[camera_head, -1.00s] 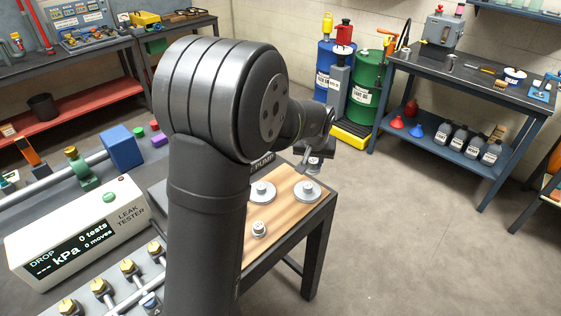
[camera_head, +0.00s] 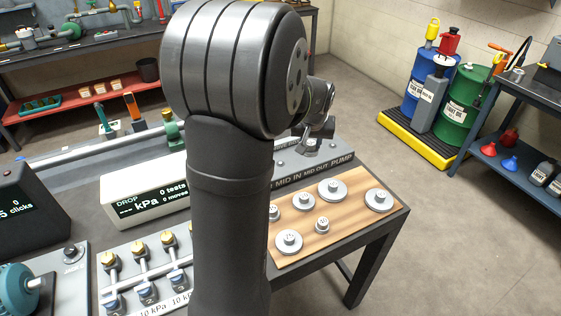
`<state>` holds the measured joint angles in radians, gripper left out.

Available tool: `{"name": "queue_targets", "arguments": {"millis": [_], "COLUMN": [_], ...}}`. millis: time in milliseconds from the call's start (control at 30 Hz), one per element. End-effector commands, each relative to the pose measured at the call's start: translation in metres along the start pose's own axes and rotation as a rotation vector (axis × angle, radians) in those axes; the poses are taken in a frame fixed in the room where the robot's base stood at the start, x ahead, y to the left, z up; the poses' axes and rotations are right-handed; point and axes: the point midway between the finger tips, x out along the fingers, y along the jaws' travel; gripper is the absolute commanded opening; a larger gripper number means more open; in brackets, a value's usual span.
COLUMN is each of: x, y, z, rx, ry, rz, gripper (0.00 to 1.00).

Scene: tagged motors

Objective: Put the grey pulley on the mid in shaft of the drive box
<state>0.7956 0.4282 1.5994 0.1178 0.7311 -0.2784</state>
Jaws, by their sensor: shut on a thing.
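The grey drive box (camera_head: 286,161) stands behind the wooden board, its front edge lettered MID IN, MID OUT and PUMP. My gripper (camera_head: 311,148) is low over the box, above the MID lettering and left of PUMP. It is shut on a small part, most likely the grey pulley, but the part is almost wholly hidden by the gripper. The mid in shaft cannot be made out behind my arm. Whether the held part touches a shaft cannot be told.
The wooden board (camera_head: 348,220) carries several other grey pulleys, including a wide one (camera_head: 378,199) at right and a small one (camera_head: 322,225). The leak tester (camera_head: 140,206) and a row of brass-topped valves (camera_head: 139,252) are left of my arm. Open floor lies right of the table.

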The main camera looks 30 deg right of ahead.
Motion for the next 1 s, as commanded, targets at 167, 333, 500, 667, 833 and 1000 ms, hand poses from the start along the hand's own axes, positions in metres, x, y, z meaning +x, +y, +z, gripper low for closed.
{"name": "queue_targets", "arguments": {"millis": [167,333,500,667,833,1000], "x": [0.028,0.057,0.077,0.084,0.102,0.120], "y": [-0.033,-0.066,-0.089,-0.096,-0.096,-0.096], "z": [-0.007,-0.017,-0.024,-0.026,-0.018,-0.011], "rx": [-0.008,-0.006,-0.005,-0.002,-0.001,-0.001], "ry": [-0.004,-0.003,-0.001,0.000,-0.004,-0.001], "rz": [-0.003,-0.002,-0.002,0.000,0.000,-0.001], "gripper": [0.03,0.03,0.03,0.03,0.03,0.03]}}
